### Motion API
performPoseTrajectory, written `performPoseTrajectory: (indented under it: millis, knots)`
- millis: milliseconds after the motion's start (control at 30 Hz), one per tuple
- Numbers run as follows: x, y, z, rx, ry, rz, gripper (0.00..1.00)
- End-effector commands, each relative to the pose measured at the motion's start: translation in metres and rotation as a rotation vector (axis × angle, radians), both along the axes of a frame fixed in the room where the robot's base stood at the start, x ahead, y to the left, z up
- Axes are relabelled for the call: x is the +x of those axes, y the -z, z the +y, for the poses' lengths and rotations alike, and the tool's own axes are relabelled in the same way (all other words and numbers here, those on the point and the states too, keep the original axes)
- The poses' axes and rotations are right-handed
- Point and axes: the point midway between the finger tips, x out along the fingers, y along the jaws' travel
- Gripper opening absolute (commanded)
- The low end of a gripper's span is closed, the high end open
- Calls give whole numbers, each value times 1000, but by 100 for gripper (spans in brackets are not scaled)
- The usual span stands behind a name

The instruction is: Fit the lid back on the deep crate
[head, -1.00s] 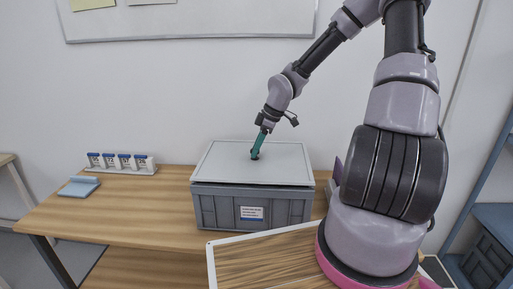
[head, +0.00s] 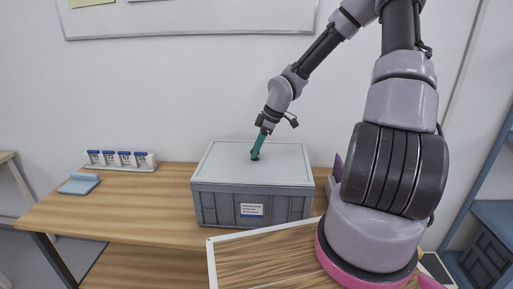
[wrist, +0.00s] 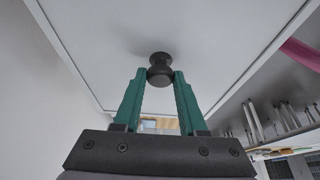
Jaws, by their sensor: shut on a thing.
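The grey deep crate (head: 225,208) stands on the wooden table with a white label on its front. The pale grey lid (head: 225,165) lies flat over the crate's top, its front edge close along the rim with no clear gap in the head view. My gripper (head: 255,155) points down at the middle of the lid. In the wrist view its green fingers (wrist: 160,82) are shut on the lid's black knob (wrist: 160,68). The lid's underside edges and the far rim of the crate are hidden.
A rack of labelled white boxes (head: 122,160) and a small blue-grey object (head: 79,184) are on the table at left. A white-edged wooden board (head: 265,260) lies in front. A wall is behind; table space left of the crate is clear.

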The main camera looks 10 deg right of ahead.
Motion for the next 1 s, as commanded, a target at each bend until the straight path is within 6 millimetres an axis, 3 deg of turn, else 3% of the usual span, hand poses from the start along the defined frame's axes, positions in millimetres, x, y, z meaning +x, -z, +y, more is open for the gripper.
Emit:
performPoseTrajectory:
  millis: [67,100,200,567,767,1000]
  knots:
    - [0,0,0,0,-1,0,0]
    - [0,0,0,0,-1,0,45]
    - [0,0,0,0,-1,0,76]
    - [0,-3,-1,0,0,0,76]
    - [-3,-29,-12,-1,4,-2,76]
    - [-8,-72,-30,-1,5,-3,76]
